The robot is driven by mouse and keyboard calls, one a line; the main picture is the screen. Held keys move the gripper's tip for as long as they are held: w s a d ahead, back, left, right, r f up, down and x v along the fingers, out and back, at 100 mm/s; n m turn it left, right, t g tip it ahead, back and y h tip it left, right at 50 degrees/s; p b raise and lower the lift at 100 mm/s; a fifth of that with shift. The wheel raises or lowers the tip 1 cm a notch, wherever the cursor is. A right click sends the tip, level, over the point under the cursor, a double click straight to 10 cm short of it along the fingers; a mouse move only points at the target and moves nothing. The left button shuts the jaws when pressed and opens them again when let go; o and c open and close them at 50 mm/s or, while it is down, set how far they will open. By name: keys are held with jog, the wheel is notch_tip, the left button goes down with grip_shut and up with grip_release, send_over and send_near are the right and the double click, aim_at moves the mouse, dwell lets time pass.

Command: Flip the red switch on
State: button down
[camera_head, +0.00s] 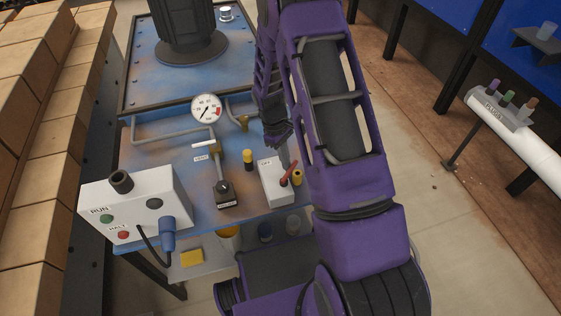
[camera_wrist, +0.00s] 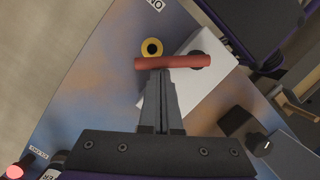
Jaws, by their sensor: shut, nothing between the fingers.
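The red switch (camera_head: 290,174) is a red lever on a white box (camera_head: 274,188) at the right part of the blue bench. In the wrist view the red lever (camera_wrist: 185,62) lies crosswise just past my fingertips, over the white box (camera_wrist: 207,88). My gripper (camera_head: 284,160) is shut and empty, pointing down at the box beside the lever. In the wrist view the shut fingertips (camera_wrist: 161,74) appear at or very near the lever; I cannot tell whether they touch. The small lettering on the box is partly hidden.
A gauge (camera_head: 206,109), a black-handled valve lever (camera_head: 222,186) and a RUN/HALT control box (camera_head: 135,205) occupy the bench's left. Cardboard boxes (camera_head: 40,90) stack at far left.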

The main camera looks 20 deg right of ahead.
jog(key=m, duration=0.1)
jog(key=d+m, duration=0.1)
jog(key=m, duration=0.1)
jog(key=shift+s+d+y, duration=0.2)
jog(key=shift+s+y, duration=0.1)
jog(key=shift+s, duration=0.05)
jog(key=m, duration=0.1)
jog(key=s+m, duration=0.1)
jog(key=shift+d+m+g+y+b, duration=0.3)
jog(key=shift+d+g+b, duration=0.05)
jog(key=shift+g, duration=0.05)
jog(key=shift+a, duration=0.15)
jog(key=shift+s+a, duration=0.35)
jog(key=shift+a, duration=0.2)
jog(key=p+v, duration=0.1)
jog(key=v, duration=1.6)
jog(key=shift+r+p, duration=0.25)
jog(key=shift+p, duration=0.05)
